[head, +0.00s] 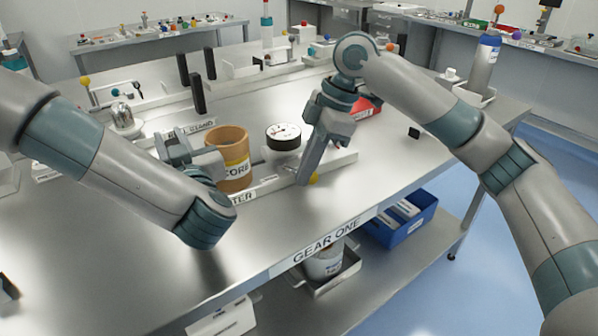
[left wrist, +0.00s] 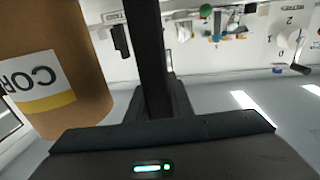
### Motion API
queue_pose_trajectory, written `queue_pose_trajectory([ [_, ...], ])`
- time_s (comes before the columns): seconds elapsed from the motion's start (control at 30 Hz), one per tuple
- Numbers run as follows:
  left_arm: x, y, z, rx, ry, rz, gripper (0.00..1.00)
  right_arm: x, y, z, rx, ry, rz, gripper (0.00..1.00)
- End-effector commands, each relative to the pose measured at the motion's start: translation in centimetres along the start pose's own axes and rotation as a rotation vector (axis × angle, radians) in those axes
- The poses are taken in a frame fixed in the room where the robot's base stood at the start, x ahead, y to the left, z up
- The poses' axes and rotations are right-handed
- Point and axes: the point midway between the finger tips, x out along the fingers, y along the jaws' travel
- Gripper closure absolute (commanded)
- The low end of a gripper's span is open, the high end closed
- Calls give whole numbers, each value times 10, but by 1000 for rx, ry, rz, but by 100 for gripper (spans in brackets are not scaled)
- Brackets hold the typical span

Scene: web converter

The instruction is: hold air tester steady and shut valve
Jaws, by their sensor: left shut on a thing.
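The air tester shows in the head view as a round dial gauge (head: 283,137) with a white body on a long white base, with a label ending in "TER" at the front. The cylinder is close beside the dark finger in the left wrist view (left wrist: 65,65).
The steel table's front edge carries a "GEAR ONE" label (head: 322,240). Black posts (head: 197,93) and a white stand with a metal piece (head: 123,116) are behind my left gripper. A red bin (head: 367,106) is behind my right gripper.

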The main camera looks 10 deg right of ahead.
Motion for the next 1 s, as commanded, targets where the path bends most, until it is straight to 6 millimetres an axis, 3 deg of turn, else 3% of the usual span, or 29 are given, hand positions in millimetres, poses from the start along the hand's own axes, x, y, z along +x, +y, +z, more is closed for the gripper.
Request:
queue_pose_trajectory([
  [0.03,-2,-2,14,14,-25,1,100,1,1,5,5,-5,-1,100],
  [0.8,-2,-3,14,13,-24,-2,100,-2,6,13,12,-11,3,100],
  [1.0,-2,-4,14,14,-24,-2,100,-14,9,11,12,-8,7,100],
])
